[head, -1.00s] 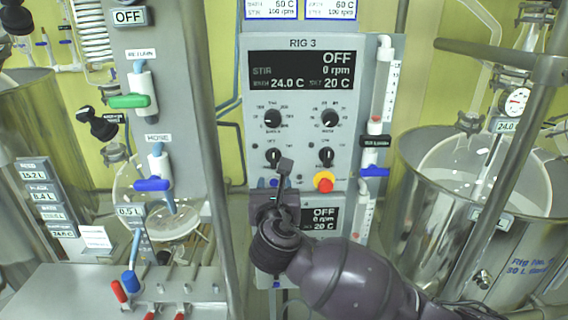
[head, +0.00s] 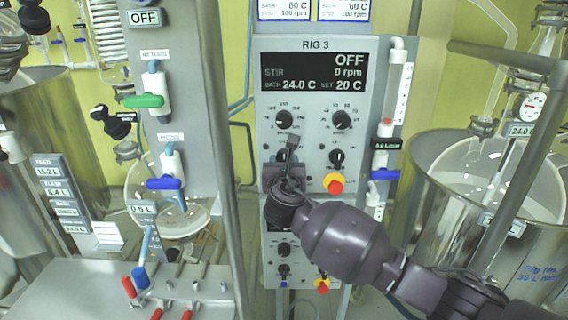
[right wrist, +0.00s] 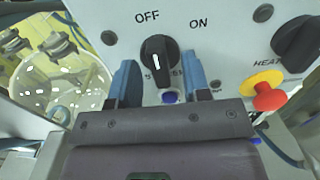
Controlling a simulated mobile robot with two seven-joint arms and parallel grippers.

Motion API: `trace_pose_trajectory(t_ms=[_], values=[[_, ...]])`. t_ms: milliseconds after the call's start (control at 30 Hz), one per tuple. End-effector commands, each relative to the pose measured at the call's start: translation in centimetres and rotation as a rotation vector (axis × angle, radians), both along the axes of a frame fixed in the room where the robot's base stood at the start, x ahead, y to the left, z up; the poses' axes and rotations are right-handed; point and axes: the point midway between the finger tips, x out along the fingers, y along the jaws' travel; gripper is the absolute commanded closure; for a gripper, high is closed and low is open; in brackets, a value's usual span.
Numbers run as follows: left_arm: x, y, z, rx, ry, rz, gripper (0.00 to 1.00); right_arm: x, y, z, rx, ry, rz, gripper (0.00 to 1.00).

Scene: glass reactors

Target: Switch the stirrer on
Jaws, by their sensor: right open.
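The Rig 3 control panel (head: 312,140) stands in the middle of the head view. Its display (head: 312,72) reads OFF, STIR 0 rpm. The black knob (right wrist: 158,50) with OFF and ON above it shows in the right wrist view; its white mark is near upright. The label under it is mostly hidden. In the head view this knob (head: 281,156) is partly covered by my right gripper (head: 291,148). In the right wrist view the gripper (right wrist: 160,82) is open, its blue fingers on either side of the knob's lower part, contact unclear. My left gripper is not in view.
A red button on yellow (right wrist: 267,95), also in the head view (head: 334,183), sits right of the knob, near the HEAT knob (right wrist: 298,44). A blue button (right wrist: 170,97) is just below the knob. A metal post (head: 227,180) stands left of the panel.

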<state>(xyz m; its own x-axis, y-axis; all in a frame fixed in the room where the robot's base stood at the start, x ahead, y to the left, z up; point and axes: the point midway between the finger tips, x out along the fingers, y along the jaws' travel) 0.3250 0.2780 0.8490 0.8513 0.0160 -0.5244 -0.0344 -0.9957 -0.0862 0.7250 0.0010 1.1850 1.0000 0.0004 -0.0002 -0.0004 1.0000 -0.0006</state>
Motion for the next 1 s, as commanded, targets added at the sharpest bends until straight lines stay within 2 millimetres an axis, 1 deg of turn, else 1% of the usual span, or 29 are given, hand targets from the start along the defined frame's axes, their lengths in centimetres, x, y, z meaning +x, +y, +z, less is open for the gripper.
trace_pose_trajectory(t_ms=[267, 367, 500, 567, 833, 1000], values=[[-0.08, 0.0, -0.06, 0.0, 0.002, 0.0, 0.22, 0.11, -0.01, 0.0, 0.001, 0.0, 0.0, 0.56], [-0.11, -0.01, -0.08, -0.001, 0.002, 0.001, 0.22, 0.1, -0.01, -0.01, 0.001, 0.0, 0.0, 0.7], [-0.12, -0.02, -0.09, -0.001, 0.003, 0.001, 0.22, 0.09, -0.01, -0.01, 0.001, 0.0, 0.0, 0.92], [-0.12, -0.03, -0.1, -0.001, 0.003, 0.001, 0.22, 0.09, -0.01, -0.01, 0.001, 0.0, 0.0, 1.0], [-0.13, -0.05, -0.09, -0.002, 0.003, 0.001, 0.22, 0.08, -0.02, -0.03, 0.02, 0.001, -0.001, 1.0], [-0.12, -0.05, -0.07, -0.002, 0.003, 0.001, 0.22, 0.08, -0.03, -0.08, 0.085, 0.002, -0.001, 1.0]])
